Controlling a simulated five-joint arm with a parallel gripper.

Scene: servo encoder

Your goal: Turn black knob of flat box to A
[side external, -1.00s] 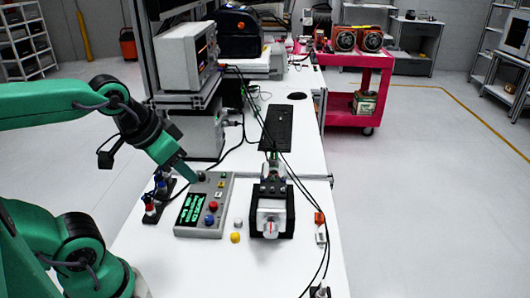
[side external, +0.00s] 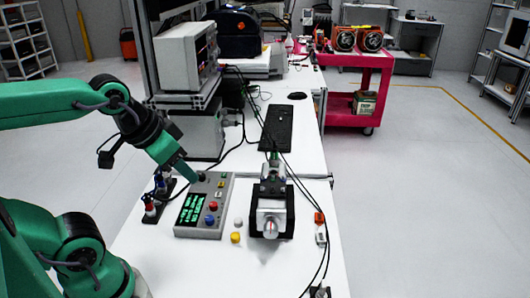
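The flat box (side external: 224,208) is a grey control box on the white table, with a lit green text display (side external: 191,208), a red button (side external: 213,206) and a blue button (side external: 209,220). My gripper (side external: 192,177) points down and to the right, with its tip at the box's far left corner. A small dark part beside the tip, seemingly the black knob (side external: 201,176), is partly covered. I cannot tell whether the tip touches it or where the knob points. The fingers are too small to tell open from shut. The letter A is not readable.
A black-framed motor unit (side external: 285,222) stands right of the box. A white cap (side external: 238,222) and a yellow cap (side external: 235,238) lie between them. Dark posts (side external: 150,209) stand left of the box. Cables run along the right. The front of the table is clear.

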